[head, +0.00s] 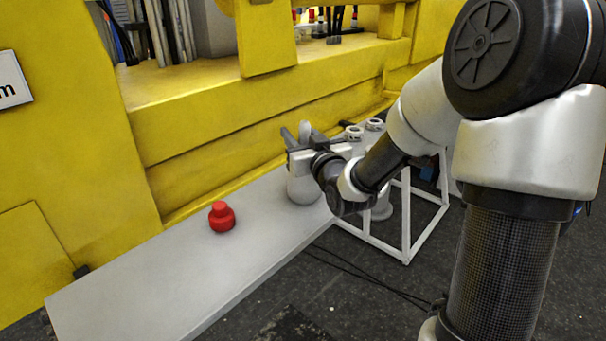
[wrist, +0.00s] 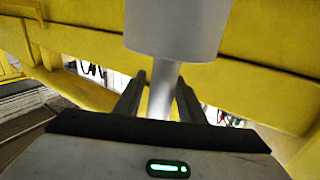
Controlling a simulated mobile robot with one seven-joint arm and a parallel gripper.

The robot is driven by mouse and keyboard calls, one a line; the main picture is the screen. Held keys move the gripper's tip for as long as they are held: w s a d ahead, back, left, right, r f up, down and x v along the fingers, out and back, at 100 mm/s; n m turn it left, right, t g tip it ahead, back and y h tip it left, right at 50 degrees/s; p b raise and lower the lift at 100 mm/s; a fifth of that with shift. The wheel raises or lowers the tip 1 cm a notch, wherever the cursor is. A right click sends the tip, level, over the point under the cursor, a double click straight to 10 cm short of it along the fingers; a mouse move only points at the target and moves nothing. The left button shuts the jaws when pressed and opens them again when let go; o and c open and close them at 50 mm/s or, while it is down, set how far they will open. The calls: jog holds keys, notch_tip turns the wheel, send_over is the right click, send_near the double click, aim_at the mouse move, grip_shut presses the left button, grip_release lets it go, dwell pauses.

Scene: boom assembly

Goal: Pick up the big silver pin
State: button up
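The big silver pin (head: 303,190) stands upright near the right end of the grey table, its wide body low and a narrower stem above. My gripper (head: 297,138) is at the stem, well above the tabletop. In the wrist view, the pin's wide body (wrist: 177,28) fills the top middle and its stem runs down between my two fingers (wrist: 162,88). The fingers look open around the stem, with a thin gap on the left side; contact on the right side is unclear. My wrist hides part of the pin in the head view.
A red stepped part (head: 221,217) stands on the grey table (head: 150,275), left of the pin. A white frame (head: 408,210) with ring-topped parts (head: 375,124) stands to the right. The yellow boom (head: 200,130) runs close behind the table. The table's left part is clear.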

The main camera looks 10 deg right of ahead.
grip_shut()
dwell(1.1)
jog(key=shift+w+r, duration=0.1)
jog(key=shift+r, duration=0.1)
